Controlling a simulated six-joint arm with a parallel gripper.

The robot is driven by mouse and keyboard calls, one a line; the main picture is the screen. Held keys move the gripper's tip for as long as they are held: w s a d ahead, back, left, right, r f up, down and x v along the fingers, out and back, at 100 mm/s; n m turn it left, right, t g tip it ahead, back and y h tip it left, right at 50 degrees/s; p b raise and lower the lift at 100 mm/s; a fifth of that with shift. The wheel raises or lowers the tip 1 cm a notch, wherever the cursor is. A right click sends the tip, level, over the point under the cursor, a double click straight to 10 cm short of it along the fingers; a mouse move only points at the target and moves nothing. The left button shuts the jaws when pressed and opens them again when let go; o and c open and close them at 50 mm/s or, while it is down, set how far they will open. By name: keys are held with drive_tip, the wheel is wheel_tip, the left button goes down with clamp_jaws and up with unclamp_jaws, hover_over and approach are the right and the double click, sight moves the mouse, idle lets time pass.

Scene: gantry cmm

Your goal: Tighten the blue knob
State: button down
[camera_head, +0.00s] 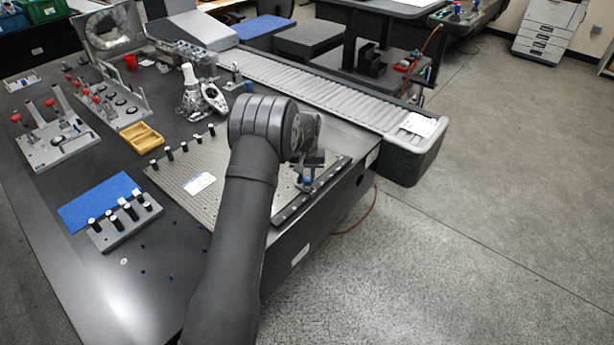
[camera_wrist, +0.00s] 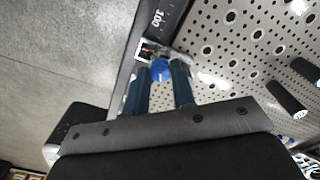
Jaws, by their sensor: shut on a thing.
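The blue knob (camera_wrist: 161,69) shows between the two blue fingers of my gripper (camera_wrist: 160,82) in the wrist view. A small bracket with a pale frame is just beyond it, at the edge of the perforated plate. My gripper (camera_head: 307,184) is shut on the knob, with one finger on each side. In the head view it reaches down at the right edge of the plate, and my own arm covers much of that area. The knob is too small there to make out clearly.
The perforated plate (camera_head: 180,170) carries several black posts along its far edge. A dark rail marked 100 (camera_wrist: 150,30) borders it. A yellow tray (camera_head: 143,138), a blue mat (camera_head: 85,208) and red-handled clamps (camera_head: 52,130) stand to the left. A roller conveyor (camera_head: 310,88) runs behind.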

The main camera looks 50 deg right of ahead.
drive_tip(key=shift+m, duration=0.8)
drive_tip(key=c, duration=1.2)
unclamp_jaws()
drive_tip(key=shift+w, duration=0.1)
